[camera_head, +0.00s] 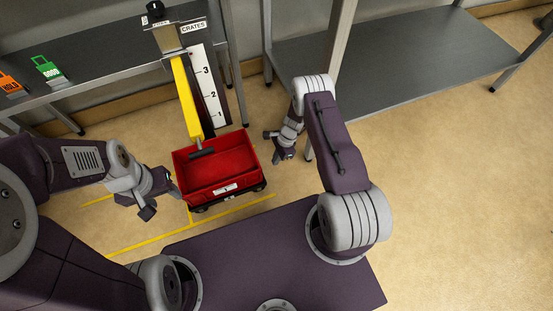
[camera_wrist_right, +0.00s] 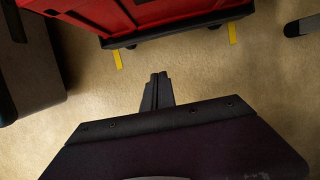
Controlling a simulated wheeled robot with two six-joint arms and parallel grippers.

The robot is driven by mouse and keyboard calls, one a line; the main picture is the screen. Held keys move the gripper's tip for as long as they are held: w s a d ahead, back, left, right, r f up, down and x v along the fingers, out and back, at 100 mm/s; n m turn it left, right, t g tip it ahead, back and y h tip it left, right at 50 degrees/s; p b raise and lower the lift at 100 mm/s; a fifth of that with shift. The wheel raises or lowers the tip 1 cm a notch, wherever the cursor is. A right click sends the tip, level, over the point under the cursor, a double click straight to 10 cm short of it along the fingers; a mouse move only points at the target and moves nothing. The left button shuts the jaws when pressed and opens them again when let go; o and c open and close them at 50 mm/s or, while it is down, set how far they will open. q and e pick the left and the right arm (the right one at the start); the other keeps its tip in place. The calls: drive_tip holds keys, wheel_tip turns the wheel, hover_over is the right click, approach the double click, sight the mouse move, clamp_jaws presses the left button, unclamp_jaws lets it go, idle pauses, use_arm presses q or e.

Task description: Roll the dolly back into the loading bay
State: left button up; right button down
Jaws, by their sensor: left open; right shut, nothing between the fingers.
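The dolly carries a red crate (camera_head: 222,166) on a dark wheeled base (camera_head: 232,200), just ahead of my body. Yellow floor lines (camera_head: 150,241) run in front of it and to its left. The crate's red side also shows at the top of the right wrist view (camera_wrist_right: 150,12), with dark wheels under it. My left gripper (camera_head: 148,208) is open and empty, low beside the dolly's left side. My right gripper (camera_head: 277,152) is shut and empty, to the right of the dolly and apart from it. Its closed fingers (camera_wrist_right: 157,82) show in the right wrist view.
A yellow bar (camera_head: 187,98) slants down from a post to the crate's back edge, beside a numbered white scale (camera_head: 208,88) under a CRATES sign. A grey bench (camera_head: 95,62) with orange and green tags stands back left. A shelf table (camera_head: 400,65) stands back right. Floor at right is clear.

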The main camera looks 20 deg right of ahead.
drive_tip(key=b+x, duration=0.2)
drive_tip(key=x, duration=0.2)
drive_tip(key=shift+f, duration=0.35)
drive_tip(key=a+b, duration=0.1)
drive_tip(key=a, duration=0.1)
drive_tip(key=shift+a+r+b, duration=0.1)
drive_tip(key=shift+a+b, duration=0.2)
drive_tip(key=shift+a+r, duration=0.15)
drive_tip(key=shift+a, duration=0.45)
use_arm(q)
wheel_tip(320, 180, down, 5)
drive_tip(key=shift+f, duration=0.1)
use_arm(e)
drive_tip(key=shift+a, duration=0.1)
drive_tip(key=shift+r, duration=0.1)
